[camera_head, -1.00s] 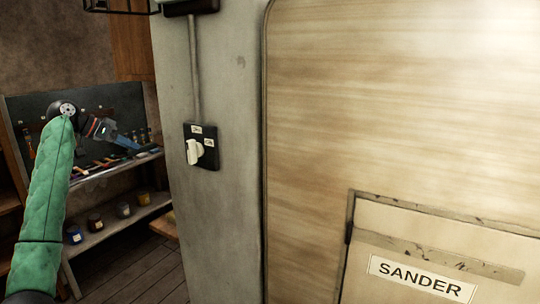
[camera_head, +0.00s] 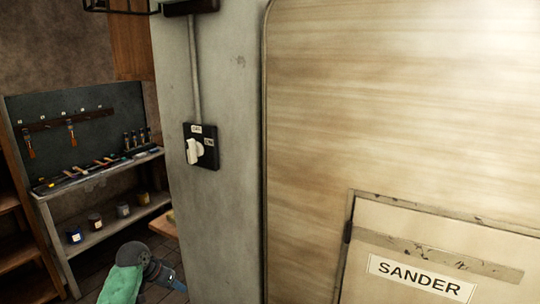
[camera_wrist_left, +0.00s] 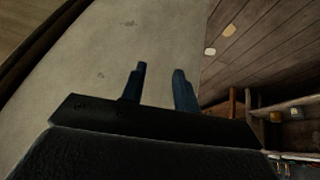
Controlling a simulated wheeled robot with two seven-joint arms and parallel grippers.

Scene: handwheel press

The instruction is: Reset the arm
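My left arm's green sleeve (camera_head: 122,285) is low at the bottom edge of the head view. My left gripper (camera_head: 176,284) is dark with blue fingers and hangs low in front of the base of the grey wall panel (camera_head: 215,225). In the left wrist view, the two blue fingers of the left gripper (camera_wrist_left: 160,70) stand apart with nothing between them. My right arm and gripper are in neither view.
A black switch box with a white knob (camera_head: 194,151) is on the grey panel. A wooden panel with a "SANDER" label (camera_head: 420,278) fills the right. A tool shelf (camera_head: 100,182) with brushes and jars stands at the left. Dark floorboards (camera_wrist_left: 270,45) show below.

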